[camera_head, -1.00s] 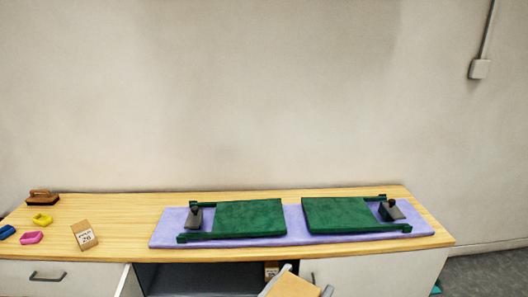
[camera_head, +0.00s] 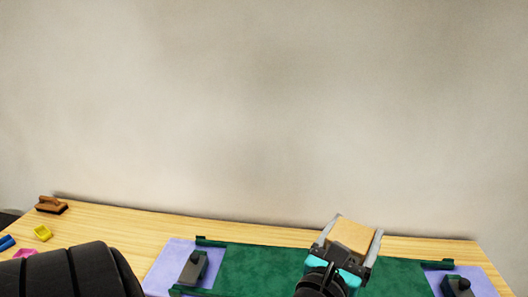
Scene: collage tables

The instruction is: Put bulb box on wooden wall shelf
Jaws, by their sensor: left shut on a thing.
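My left gripper (camera_head: 355,228) is in the lower right of the head view, with one finger on each side of a plain tan box (camera_head: 351,238). It is shut on the box, held in front of or above the green panels. The box's printed sides do not show, so I cannot read a label. No wooden wall shelf shows; the wall (camera_head: 250,110) in view is bare. My right gripper is not in view.
A wooden worktop (camera_head: 130,211) runs along the wall. Green panels (camera_head: 255,264) and dark grey clamp-like blocks (camera_head: 194,267) lie on a purple mat (camera_head: 160,275). A brown brush (camera_head: 51,205) and yellow (camera_head: 43,233), pink (camera_head: 25,254) and blue (camera_head: 7,242) pieces lie at left.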

